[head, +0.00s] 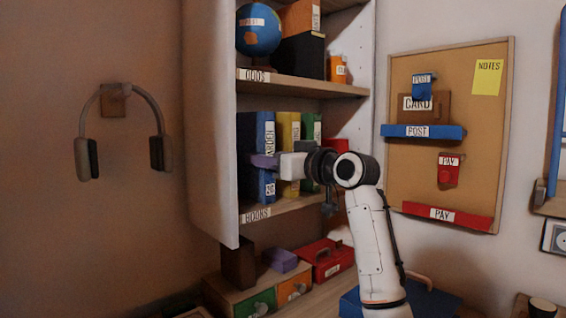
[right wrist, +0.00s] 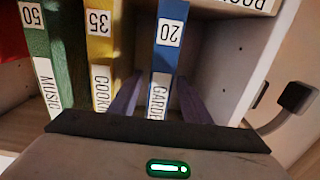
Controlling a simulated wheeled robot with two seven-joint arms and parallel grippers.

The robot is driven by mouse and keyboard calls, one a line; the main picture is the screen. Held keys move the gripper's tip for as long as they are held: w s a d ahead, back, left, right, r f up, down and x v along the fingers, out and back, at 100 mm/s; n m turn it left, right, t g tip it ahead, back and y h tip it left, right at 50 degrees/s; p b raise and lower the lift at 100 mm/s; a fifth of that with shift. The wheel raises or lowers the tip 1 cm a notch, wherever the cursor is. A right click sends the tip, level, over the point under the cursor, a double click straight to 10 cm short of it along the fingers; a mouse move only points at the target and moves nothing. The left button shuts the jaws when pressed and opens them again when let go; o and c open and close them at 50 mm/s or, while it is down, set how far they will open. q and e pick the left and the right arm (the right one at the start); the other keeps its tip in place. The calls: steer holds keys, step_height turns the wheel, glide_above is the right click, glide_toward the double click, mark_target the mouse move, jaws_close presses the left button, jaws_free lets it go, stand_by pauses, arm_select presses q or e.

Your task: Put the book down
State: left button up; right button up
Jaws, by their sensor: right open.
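The blue book (head: 250,132), labelled GARDEN and 20, stands upright on the BOOKS shelf (head: 283,208) at its left end. It also shows in the right wrist view (right wrist: 165,60), upside down. My right gripper (head: 264,161) is at the front of the blue book. Its purple fingers are open, one on each side of the book's spine, with visible gaps between fingers and book in the right wrist view (right wrist: 160,103). The finger on the yellow book's side sits between the two books. My left gripper is not in view.
A yellow book (head: 284,128) and a green book (head: 308,127) stand right of the blue one. The tall white cabinet side (head: 210,130) borders the shelf on the left. The ODDS shelf (head: 300,85) is above. Small drawers (head: 256,303) and a red box (head: 325,260) are below.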

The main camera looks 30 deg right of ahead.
steer(key=s, duration=0.6)
steer(key=shift+d, duration=0.45)
